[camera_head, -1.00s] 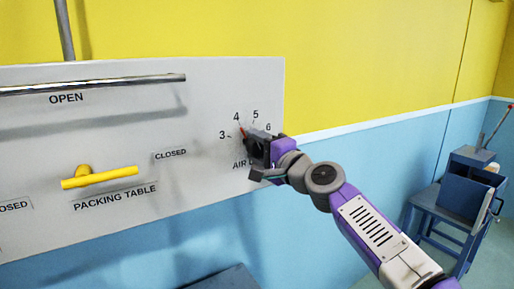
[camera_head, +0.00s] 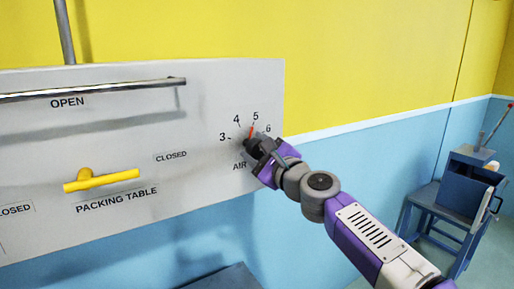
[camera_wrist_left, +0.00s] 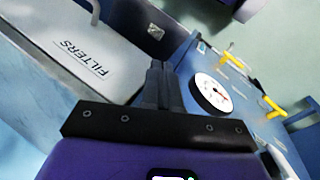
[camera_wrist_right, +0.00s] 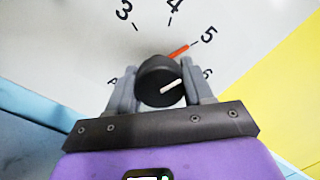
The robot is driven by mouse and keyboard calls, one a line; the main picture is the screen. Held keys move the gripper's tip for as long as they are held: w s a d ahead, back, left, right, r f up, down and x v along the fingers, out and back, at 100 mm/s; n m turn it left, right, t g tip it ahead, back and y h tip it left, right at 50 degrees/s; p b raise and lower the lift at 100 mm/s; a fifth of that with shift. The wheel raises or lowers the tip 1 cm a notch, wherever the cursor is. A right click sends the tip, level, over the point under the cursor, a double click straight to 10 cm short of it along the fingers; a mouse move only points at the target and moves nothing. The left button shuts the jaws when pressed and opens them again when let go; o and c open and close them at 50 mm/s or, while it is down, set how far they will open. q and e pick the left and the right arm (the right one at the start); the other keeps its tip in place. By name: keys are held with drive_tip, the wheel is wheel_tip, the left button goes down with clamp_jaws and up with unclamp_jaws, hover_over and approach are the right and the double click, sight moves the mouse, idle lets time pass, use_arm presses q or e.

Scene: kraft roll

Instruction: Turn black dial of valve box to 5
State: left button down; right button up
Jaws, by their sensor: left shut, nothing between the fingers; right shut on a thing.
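The black dial (camera_wrist_right: 160,82) sits on the white valve box panel (camera_head: 215,85). Numbers 3, 4, 5 and 6 are printed around it. In the right wrist view its red pointer (camera_wrist_right: 179,51) points at the 5 mark. In the head view the red pointer (camera_head: 251,131) also lies just below the 5. My right gripper (camera_wrist_right: 163,95) is shut on the dial, one finger on each side; it shows in the head view too (camera_head: 262,152). My left gripper (camera_wrist_left: 158,75) is shut and empty, away from the panel, and is not in the head view.
A yellow handle (camera_head: 101,179) and a long metal bar (camera_head: 90,88) stick out from the panel left of the dial. A blue cart (camera_head: 470,185) stands at the right. A box marked FILTERS (camera_wrist_left: 90,60) and a round gauge (camera_wrist_left: 212,94) are near my left gripper.

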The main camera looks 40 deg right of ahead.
drive_tip(key=shift+f+m, duration=0.1)
drive_tip(key=shift+m, duration=0.3)
drive_tip(key=o, duration=1)
drive_tip(key=shift+o, duration=0.2)
drive_tip(key=shift+s, duration=0.15)
drive_tip(key=s+a, duration=0.1)
drive_tip(key=s, duration=0.6)
drive_tip(key=shift+f, duration=0.35)
drive_tip(key=shift+s, duration=0.1)
